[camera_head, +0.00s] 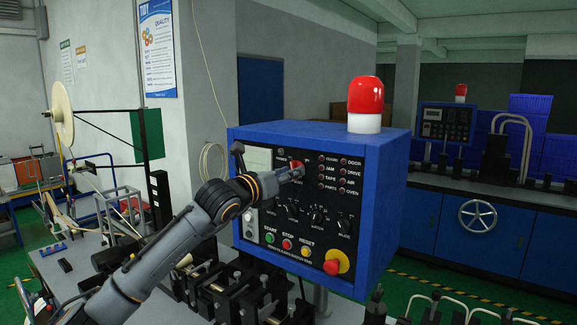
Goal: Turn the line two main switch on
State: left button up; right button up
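A blue control box (384,200) with a black front panel faces me. A red knob (297,164), which looks like the main switch, shows at the panel's upper middle. My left arm reaches across from the lower left, and its end with the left gripper (289,173) is at this knob, covering its lower left side. I cannot make out the fingers, or whether they touch the knob. The knob's set position is not readable. My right gripper is not in view.
Below are selector knobs (317,216), a green start button (270,238), a red stop button (287,244) and a red emergency button (333,266). A red beacon (365,96) stands on top. Dark machine parts (240,293) crowd the space below the box.

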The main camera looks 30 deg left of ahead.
pick_arm(q)
jog(key=shift+w, duration=0.1)
grip_shut()
